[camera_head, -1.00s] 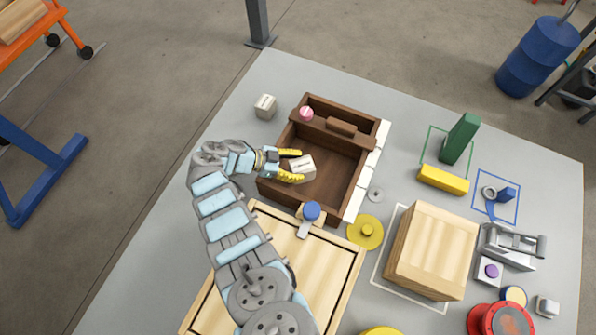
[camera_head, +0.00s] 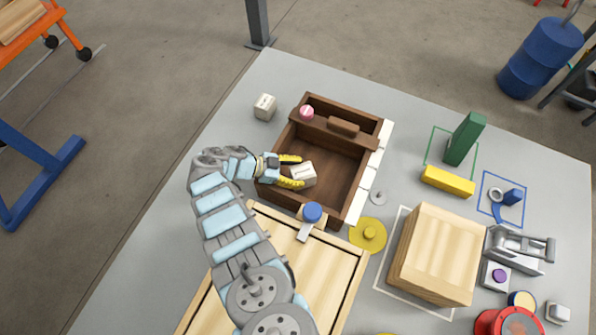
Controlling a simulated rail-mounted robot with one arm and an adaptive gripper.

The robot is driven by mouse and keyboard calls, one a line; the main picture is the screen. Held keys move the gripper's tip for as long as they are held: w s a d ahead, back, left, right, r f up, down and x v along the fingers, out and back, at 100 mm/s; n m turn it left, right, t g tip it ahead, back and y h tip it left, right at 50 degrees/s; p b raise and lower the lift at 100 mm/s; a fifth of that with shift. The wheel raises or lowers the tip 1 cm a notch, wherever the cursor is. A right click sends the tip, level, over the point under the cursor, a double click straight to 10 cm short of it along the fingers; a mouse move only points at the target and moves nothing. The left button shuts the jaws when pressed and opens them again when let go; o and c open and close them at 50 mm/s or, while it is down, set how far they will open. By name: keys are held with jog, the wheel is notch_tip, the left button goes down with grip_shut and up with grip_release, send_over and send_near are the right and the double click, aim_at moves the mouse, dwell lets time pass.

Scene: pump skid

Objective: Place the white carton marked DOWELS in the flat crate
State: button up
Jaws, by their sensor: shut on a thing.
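A white carton (camera_head: 303,174) with dark print too small to read is between the yellow fingers of my gripper (camera_head: 291,172). My gripper is shut on it. The carton is over the left part of the open brown wooden crate (camera_head: 350,207), inside its outline from above. I cannot tell whether the carton touches the crate floor. A second small white carton (camera_head: 265,107) with a dark mark stands on the table, left of the crate and apart from it.
A pink round thing (camera_head: 307,112) sits at the crate's back left. A blue-capped object (camera_head: 312,213) stands by its front edge, beside a light wooden panel (camera_head: 330,262). A yellow disc (camera_head: 368,235) and a wooden box (camera_head: 435,255) are to the right.

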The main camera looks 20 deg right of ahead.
jog(key=shift+f+b, duration=0.4)
jog(key=shift+f, duration=0.05)
jog(key=o, duration=1)
jog(key=shift+r, duration=0.25)
jog(key=shift+r+p, duration=0.55)
jog(key=shift+p, duration=0.3)
jog(key=shift+v, duration=1.1)
jog(key=b+v, duration=0.2)
jog(key=v, duration=0.7)
jog(key=shift+w+a, duration=0.15)
jog(key=shift+a, duration=0.25)
